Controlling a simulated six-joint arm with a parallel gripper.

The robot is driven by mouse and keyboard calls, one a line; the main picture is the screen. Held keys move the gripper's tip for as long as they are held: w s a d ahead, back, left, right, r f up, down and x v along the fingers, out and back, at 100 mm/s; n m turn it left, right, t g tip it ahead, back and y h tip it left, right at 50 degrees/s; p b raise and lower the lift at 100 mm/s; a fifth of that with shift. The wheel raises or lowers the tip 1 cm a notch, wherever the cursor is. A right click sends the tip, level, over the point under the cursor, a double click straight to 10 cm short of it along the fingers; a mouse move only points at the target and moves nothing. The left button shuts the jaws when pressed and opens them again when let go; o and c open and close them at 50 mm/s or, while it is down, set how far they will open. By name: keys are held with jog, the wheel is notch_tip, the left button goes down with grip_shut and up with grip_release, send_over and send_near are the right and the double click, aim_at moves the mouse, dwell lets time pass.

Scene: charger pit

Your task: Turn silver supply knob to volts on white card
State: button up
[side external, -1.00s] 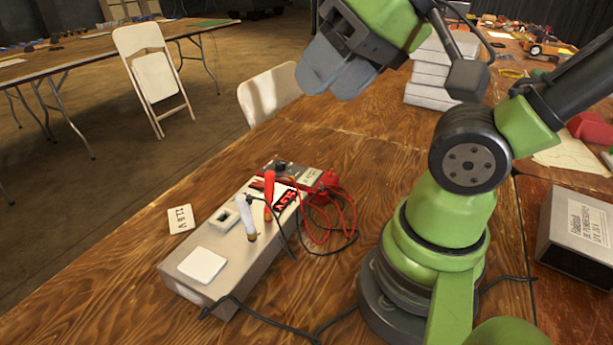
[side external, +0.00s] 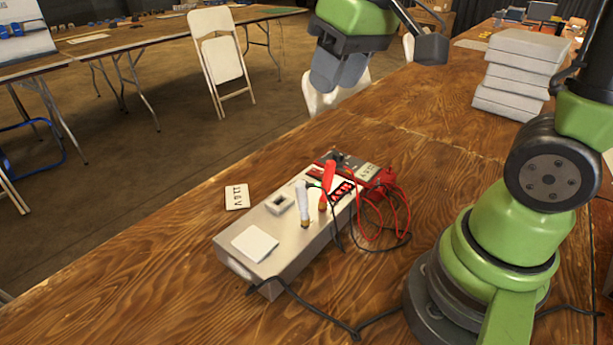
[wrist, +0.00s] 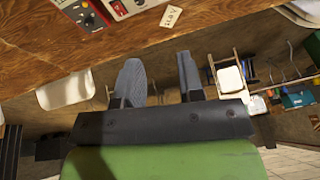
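The silver supply (side external: 283,240) is a long grey box on the wooden table, with a red-lit display (side external: 342,191) and a white square (side external: 255,244) on top. My gripper (side external: 337,76) is raised beyond the supply, touching nothing. Its fingers (wrist: 158,65) are apart and empty in the wrist view.
A white-handled lead (side external: 302,201) and a red-handled lead (side external: 328,178) stand on the supply. Red and black wires (side external: 385,222) tangle at its right. Grey boxes (side external: 520,75) are stacked at the back right. The table's left front is clear.

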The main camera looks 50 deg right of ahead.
jog(key=w+d+f+n+g, duration=0.1)
jog(key=w+f, duration=0.1)
jog(key=f, duration=0.5)
jog(key=w+d+f+n+g, duration=0.1)
jog(key=w+f, duration=0.2)
jog(key=f, duration=0.5)
jog(key=w+d+f+g, duration=0.1)
jog(key=w+f, duration=0.2)
jog(key=f, duration=0.4)
jog(key=shift+f+n+g+h, duration=0.15)
jog(key=shift+n+g+h, duration=0.25)
jog(key=shift+c, duration=0.2)
